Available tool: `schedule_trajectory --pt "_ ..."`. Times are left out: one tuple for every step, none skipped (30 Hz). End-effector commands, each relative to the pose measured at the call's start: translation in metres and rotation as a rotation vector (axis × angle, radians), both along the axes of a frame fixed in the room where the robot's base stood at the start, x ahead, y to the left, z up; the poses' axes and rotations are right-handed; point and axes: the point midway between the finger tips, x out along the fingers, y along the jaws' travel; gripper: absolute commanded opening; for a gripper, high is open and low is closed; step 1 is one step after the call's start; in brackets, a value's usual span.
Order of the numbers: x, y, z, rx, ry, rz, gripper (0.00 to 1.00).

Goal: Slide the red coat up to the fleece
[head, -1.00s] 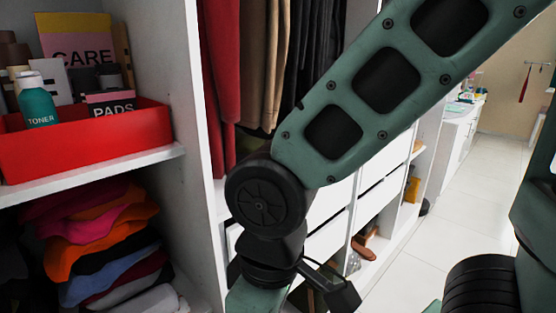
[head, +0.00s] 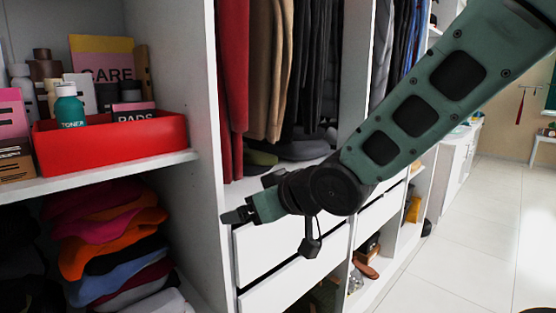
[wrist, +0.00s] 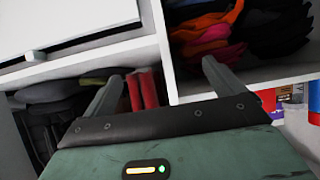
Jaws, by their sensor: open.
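The red coat (head: 233,80) hangs at the left end of the wardrobe's hanging section, close to the white divider. Its lower part shows in the wrist view (wrist: 149,90), between the finger lines. A tan garment (head: 262,70) hangs just right of it, then dark garments (head: 312,70). I cannot tell which garment is the fleece. My gripper (head: 232,215) is in front of the divider, below the coat's hem, apart from the coat. In the wrist view my gripper (wrist: 162,73) has its two fingers spread, with nothing held between them.
The white divider (head: 190,80) stands left of the coat. Left of it are a red box (head: 110,140) of toiletries and a stack of folded clothes (head: 110,235). White drawers (head: 290,240) lie below the hanging section. Open floor (head: 460,230) is at right.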

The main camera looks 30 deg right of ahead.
Motion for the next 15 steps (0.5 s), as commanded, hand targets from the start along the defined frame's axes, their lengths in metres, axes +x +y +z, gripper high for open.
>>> schedule_trajectory --pt "0.014 -0.015 0.010 0.035 -0.089 -0.024 0.94" --pt "0.021 -0.022 0.019 0.056 -0.144 -0.033 0.94" --pt "0.028 -0.030 0.030 0.083 -0.212 -0.039 0.94" --pt "0.032 -0.035 0.039 0.098 -0.257 -0.042 0.94" --pt "0.035 -0.041 0.046 0.114 -0.300 -0.044 0.94" --pt "0.039 -0.047 0.056 0.132 -0.350 -0.046 0.94" --pt "0.040 -0.051 0.062 0.143 -0.381 -0.046 0.94" --pt "0.041 -0.054 0.067 0.152 -0.409 -0.045 0.94" --pt "0.042 -0.058 0.073 0.162 -0.439 -0.043 0.94" --pt "0.042 -0.059 0.076 0.169 -0.456 -0.043 0.94" --pt "0.042 -0.061 0.079 0.175 -0.471 -0.042 0.94" --pt "0.043 -0.062 0.082 0.178 -0.482 -0.040 0.94" --pt "0.043 -0.063 0.084 0.181 -0.489 -0.039 0.94" --pt "0.044 -0.063 0.085 0.183 -0.491 -0.039 0.94" --pt "0.044 -0.062 0.086 0.184 -0.492 -0.038 0.94"
